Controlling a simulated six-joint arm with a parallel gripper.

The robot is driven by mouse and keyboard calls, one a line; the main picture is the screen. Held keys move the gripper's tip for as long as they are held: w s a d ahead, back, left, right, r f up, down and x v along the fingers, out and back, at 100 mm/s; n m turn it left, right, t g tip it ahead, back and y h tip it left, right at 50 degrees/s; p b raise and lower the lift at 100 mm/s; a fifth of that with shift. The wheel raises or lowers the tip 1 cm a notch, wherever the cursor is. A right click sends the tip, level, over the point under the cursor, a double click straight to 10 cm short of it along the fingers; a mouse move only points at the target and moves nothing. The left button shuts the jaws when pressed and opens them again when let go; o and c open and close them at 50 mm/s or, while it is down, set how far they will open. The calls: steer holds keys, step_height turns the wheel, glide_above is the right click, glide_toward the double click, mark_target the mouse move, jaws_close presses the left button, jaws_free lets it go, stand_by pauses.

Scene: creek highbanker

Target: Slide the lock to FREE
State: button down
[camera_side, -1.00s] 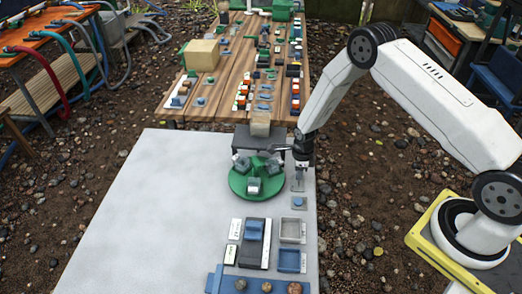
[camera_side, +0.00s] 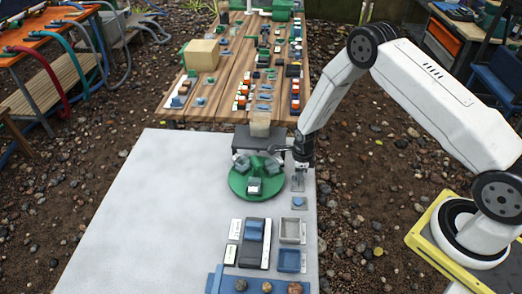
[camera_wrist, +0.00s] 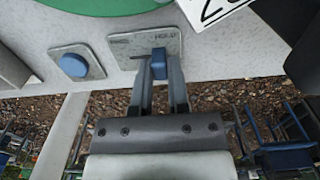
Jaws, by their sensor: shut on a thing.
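The lock is a small light-grey plate (camera_wrist: 128,44) with a slot and a blue slider knob (camera_wrist: 158,62). In the wrist view the word HOLD is at the plate's right end; the label at the left end is too blurred to read surely. The blue knob is near the HOLD end, with the slot running left from it. My gripper (camera_wrist: 158,72) is shut on the knob, a finger on either side. In the side view my gripper (camera_side: 298,182) reaches down to the plate, right of the green turntable; the knob is hidden there.
A plate with a round blue button (camera_wrist: 73,65) lies beside the lock. The green turntable (camera_side: 240,192) with grey blocks is close on the left. Blue and grey trays (camera_side: 289,260) are nearer the camera. The grey table's left side (camera_side: 130,210) is clear.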

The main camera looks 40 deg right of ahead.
mark_target(299, 187)
steer(key=shift+s+a, duration=1.1)
steer(key=c, duration=0.7)
jaws_free()
steer(key=shift+r, duration=0.1)
step_height(299, 187, up, 7)
steer(key=shift+f, duration=0.1)
stand_by(0.4)
